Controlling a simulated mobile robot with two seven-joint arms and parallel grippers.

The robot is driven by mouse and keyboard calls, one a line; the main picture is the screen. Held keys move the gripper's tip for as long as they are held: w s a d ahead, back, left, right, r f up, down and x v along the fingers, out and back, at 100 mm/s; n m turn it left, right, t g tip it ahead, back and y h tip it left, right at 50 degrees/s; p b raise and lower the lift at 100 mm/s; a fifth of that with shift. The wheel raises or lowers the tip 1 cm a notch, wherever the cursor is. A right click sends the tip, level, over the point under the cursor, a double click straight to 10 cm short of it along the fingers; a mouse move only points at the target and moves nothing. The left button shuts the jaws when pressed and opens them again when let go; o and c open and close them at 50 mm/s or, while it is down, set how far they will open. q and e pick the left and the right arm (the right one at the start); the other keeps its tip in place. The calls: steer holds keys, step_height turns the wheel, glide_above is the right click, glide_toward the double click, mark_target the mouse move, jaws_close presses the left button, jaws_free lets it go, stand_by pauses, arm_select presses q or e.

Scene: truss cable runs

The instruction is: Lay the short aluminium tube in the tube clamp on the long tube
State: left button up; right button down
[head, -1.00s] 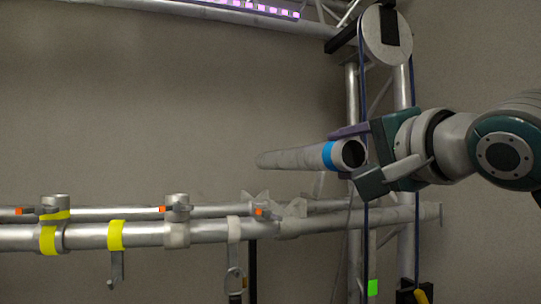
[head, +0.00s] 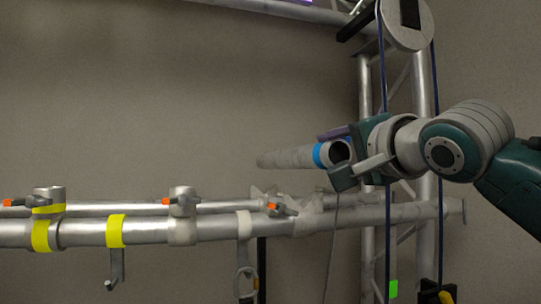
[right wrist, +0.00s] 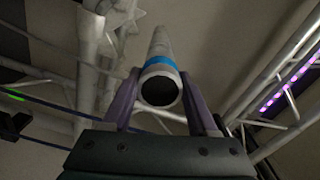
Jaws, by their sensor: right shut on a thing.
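The short aluminium tube (head: 290,157), grey with a blue band near its open end, is held in the air above the right part of the long tube (head: 205,230). My right gripper (head: 338,157) is shut on it just behind the blue band. In the right wrist view the tube (right wrist: 161,50) points away between the two purple fingers (right wrist: 161,101). A pale clamp with spread, angular jaws (head: 308,203) sits on the long tube below the held tube, apart from it. I cannot tell surely that this is the tube clamp. My left gripper is not in view.
Other clamps with orange tips (head: 182,200) and yellow bands (head: 116,230) sit along the long tube at left. A thinner rail runs behind it. A truss column with a pulley (head: 406,22) and blue ropes stands near my right arm. The wall area above the long tube is clear.

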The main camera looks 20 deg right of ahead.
mark_target(314, 168)
steer(key=shift+w+f+b, duration=0.35)
steer(key=shift+w+b, duration=0.05)
steer(key=shift+w, duration=0.8)
steer(key=shift+w+f+b, duration=0.35)
steer(key=shift+w+b, duration=0.1)
steer(key=shift+w, duration=0.7)
steer(key=shift+w+f+b, duration=0.35)
steer(key=shift+w+b, duration=0.05)
steer(key=shift+w, duration=0.8)
steer(key=shift+f+b, duration=1.7)
steer(key=shift+f, duration=0.5)
